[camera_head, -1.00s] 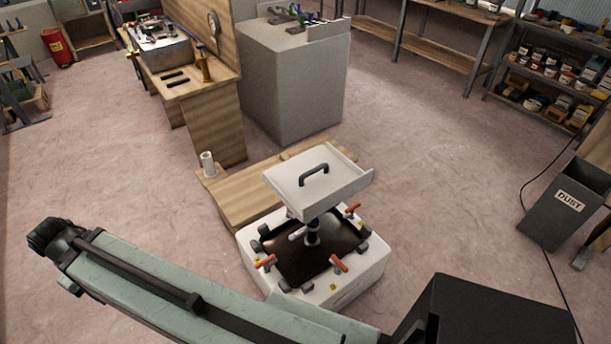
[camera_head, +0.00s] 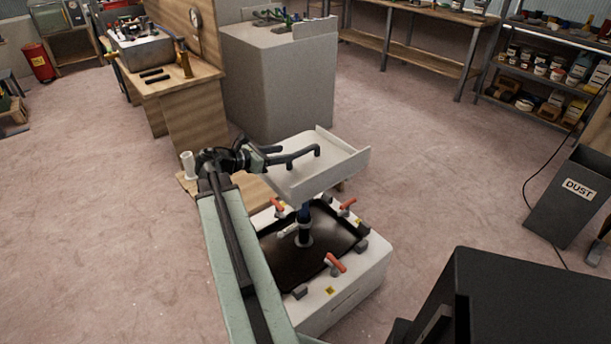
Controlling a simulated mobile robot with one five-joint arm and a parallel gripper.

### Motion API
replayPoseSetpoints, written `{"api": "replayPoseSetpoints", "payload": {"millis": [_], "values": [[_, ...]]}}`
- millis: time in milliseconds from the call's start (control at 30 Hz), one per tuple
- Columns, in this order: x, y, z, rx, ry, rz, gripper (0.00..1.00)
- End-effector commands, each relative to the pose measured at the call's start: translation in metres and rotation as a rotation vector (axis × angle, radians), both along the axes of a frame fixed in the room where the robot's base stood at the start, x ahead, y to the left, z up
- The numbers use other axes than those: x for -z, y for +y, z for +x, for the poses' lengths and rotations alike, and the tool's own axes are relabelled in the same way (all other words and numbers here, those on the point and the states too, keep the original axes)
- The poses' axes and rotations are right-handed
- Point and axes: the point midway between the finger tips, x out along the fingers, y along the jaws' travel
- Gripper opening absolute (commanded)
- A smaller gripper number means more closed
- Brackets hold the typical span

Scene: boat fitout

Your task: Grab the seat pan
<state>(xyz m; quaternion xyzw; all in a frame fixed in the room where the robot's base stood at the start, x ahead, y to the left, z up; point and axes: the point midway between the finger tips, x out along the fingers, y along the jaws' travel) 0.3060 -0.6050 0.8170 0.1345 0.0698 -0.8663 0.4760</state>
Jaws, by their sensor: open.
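The seat pan (camera_head: 312,177) is a pale, shallow tray-like piece with a raised edge on its right side and a dark handle (camera_head: 303,155) on top. It sits on a short post (camera_head: 304,222) above a white base with a dark top. My gripper (camera_head: 268,157) is at the left end of the handle, by the pan's left edge. Its jaws are open. They are small and dark here, and I cannot tell whether the handle lies between them.
The white base (camera_head: 346,289) carries several red-handled clamps (camera_head: 335,264). A white cylinder (camera_head: 187,165) stands on the low wooden bench behind my arm. A grey cabinet (camera_head: 277,85) stands behind. A dust bin (camera_head: 566,200) stands at the right, with open floor between.

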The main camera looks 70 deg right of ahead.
Motion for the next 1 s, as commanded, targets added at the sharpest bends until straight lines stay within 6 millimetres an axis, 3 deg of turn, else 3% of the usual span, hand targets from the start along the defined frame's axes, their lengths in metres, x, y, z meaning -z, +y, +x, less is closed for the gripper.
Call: {"api": "replayPoseSetpoints", "payload": {"millis": [533, 800, 1000], "values": [[0.012, -0.029, -0.021, 0.004, 0.009, 0.001, 0.45], [0.028, -0.061, -0.044, 0.004, 0.008, 0.0, 0.45], [0.026, -0.062, -0.045, 0.003, 0.008, 0.001, 0.45]]}}
